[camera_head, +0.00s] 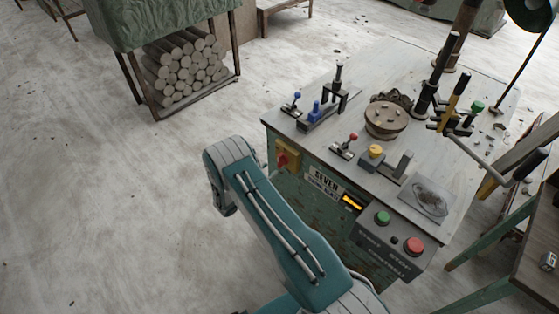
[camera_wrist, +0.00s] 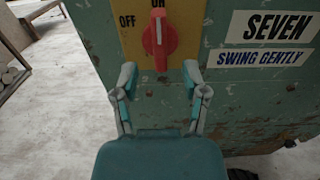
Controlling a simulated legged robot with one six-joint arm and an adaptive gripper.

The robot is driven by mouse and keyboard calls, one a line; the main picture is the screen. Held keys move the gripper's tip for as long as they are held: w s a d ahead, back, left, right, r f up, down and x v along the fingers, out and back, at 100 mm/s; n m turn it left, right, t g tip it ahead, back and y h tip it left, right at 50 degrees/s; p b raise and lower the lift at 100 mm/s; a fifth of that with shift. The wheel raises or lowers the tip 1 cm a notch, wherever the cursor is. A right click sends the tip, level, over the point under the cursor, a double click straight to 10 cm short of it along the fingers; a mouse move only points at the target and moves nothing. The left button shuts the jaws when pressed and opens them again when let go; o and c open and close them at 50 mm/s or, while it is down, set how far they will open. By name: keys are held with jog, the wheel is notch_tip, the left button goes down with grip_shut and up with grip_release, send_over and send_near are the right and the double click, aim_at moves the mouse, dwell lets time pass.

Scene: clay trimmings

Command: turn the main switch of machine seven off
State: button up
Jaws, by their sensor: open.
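The main switch is a red rotary handle (camera_wrist: 159,42) on a yellow plate (camera_wrist: 131,42) on the machine's green side. Its pointer end is up at "ON"; "OFF" is printed to the left. The label "SEVEN" (camera_wrist: 278,26) is right of it. My gripper (camera_wrist: 159,74) is open and empty just below the handle, with its two fingers spread to either side; I cannot tell whether they touch the panel.
The machine's top (camera_head: 385,65) carries several levers and a round brown disc (camera_head: 386,118). A control box with a green button (camera_head: 382,217) and a red button (camera_head: 414,246) juts from the front. A rack of clay rolls (camera_head: 185,67) stands behind left. The floor at left is clear.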

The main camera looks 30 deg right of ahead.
aim_at(278, 163)
jog(key=shift+x, duration=3.05)
grip_shut()
